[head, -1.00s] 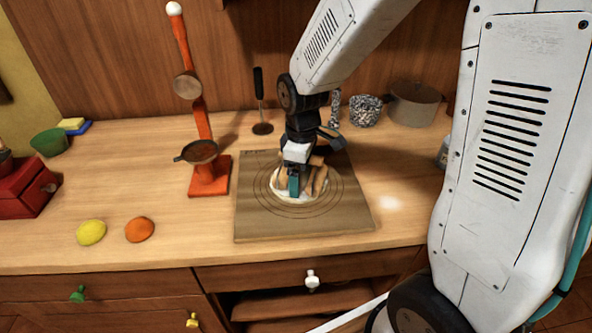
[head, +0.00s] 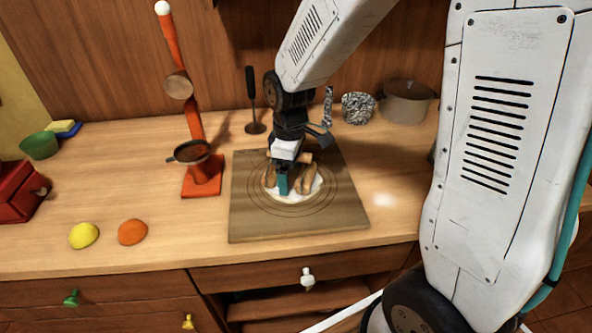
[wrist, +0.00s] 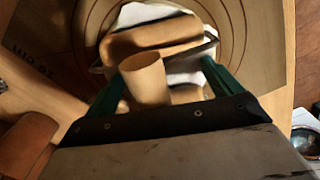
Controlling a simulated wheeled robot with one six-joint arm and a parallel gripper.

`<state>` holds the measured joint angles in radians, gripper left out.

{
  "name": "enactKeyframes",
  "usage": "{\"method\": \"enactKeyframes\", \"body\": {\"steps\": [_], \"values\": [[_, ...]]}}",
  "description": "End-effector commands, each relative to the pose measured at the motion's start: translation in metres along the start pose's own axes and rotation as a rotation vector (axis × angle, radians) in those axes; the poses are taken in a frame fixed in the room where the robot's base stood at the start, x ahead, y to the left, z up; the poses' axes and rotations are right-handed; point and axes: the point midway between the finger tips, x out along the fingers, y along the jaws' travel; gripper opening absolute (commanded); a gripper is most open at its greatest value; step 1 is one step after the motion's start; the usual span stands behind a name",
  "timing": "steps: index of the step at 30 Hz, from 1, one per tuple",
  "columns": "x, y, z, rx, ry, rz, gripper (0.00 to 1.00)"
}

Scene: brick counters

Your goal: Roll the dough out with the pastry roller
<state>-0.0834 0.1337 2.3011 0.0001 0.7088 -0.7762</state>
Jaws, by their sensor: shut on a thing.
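The pastry roller (head: 305,178) is pale wood with a thick cylinder, and it stands over the dough, partly hidden behind my gripper (head: 283,182). The gripper's green fingers are shut on the roller's wooden handle. In the wrist view, that handle (wrist: 145,78) rises between the fingers, with the roller's cylinder (wrist: 153,38) beyond it. The dough (head: 316,188) is a flat white round on the ringed board (head: 340,218), mostly covered by the roller and gripper. White dough (wrist: 145,13) also shows around the cylinder in the wrist view. I cannot tell whether the cylinder touches it.
An orange stand (head: 201,176) with a dark pan is left of the board. Yellow (head: 84,236) and orange (head: 132,232) domes lie at the front left. A pot (head: 406,105) and speckled cup (head: 358,108) stand behind. The front of the board is clear.

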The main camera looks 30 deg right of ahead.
Motion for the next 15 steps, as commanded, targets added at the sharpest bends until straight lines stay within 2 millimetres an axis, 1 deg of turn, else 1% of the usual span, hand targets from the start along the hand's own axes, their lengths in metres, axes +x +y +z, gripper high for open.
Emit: {"method": "enactKeyframes", "body": {"steps": [6, 9, 12, 15], "values": [[0.002, 0.000, -0.019, -0.002, 0.000, 0.001, 0.59], [0.003, 0.000, -0.024, -0.001, 0.000, 0.001, 0.59], [0.004, 0.000, -0.025, 0.000, 0.000, 0.000, 0.59], [0.004, 0.000, -0.021, 0.001, -0.001, 0.000, 0.59]]}}
